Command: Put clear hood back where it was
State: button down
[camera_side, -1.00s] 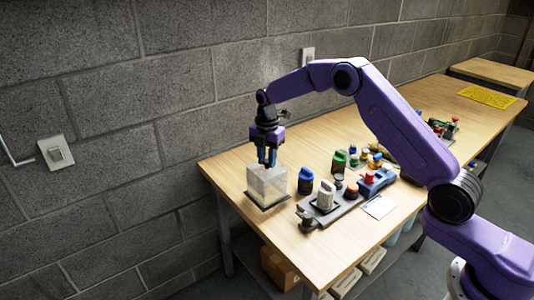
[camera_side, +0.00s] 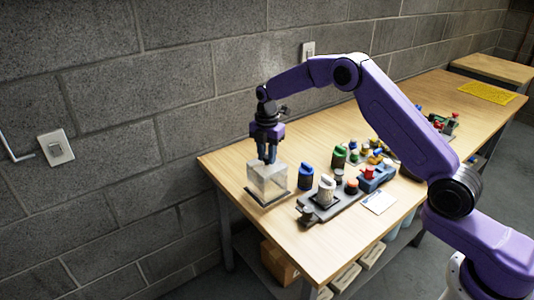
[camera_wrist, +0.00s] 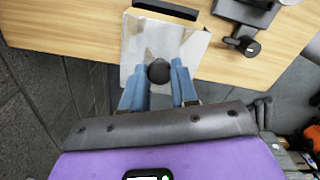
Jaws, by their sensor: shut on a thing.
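The clear hood (camera_side: 267,181) is a see-through box with a dark knob on top, at the near left end of the bench in the side view. My gripper (camera_side: 267,160) is over it, shut on the knob. In the wrist view the hood (camera_wrist: 150,40) hangs below my gripper (camera_wrist: 158,76), with the knob between the blue fingers. A dark flat pad (camera_side: 270,204) shows under the hood's front edge, and a dark strip (camera_wrist: 165,9) shows past the hood in the wrist view. I cannot tell whether the hood touches the pad.
A blue bottle-like item (camera_side: 306,178) stands right of the hood. A grey base (camera_side: 318,212) with a white-topped piece (camera_side: 326,190) is nearby, with several coloured items behind it. A white card (camera_side: 379,202) lies at the right. The bench's left edge is close to the hood.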

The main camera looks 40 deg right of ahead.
jog(key=shift+f, duration=0.9)
dwell(0.5)
jog(key=c, duration=0.8)
grip_release()
notch_tip(320, 180, up, 16)
jog(key=s+a+r+m, duration=0.2)
jog(key=s+a+r, duration=0.1)
jog(key=s+a, duration=0.5)
jog(key=s+d+f+m, duration=0.2)
jog(key=s+m, duration=0.3)
jog(key=s, duration=2.2)
jog(key=s+d+f+m, duration=0.1)
jog(key=s+d, duration=0.1)
jog(key=s, duration=0.1)
jog(key=s+d+f+m, duration=0.1)
jog(key=s+d, duration=0.1)
jog(key=s, duration=0.2)
jog(key=s+d+f, duration=0.1)
jog(key=s+d, duration=0.1)
jog(key=s, duration=0.2)
jog(key=shift+d+f+m, duration=0.1)
jog(key=shift+f+m, duration=0.1)
jog(key=shift+m, duration=0.2)
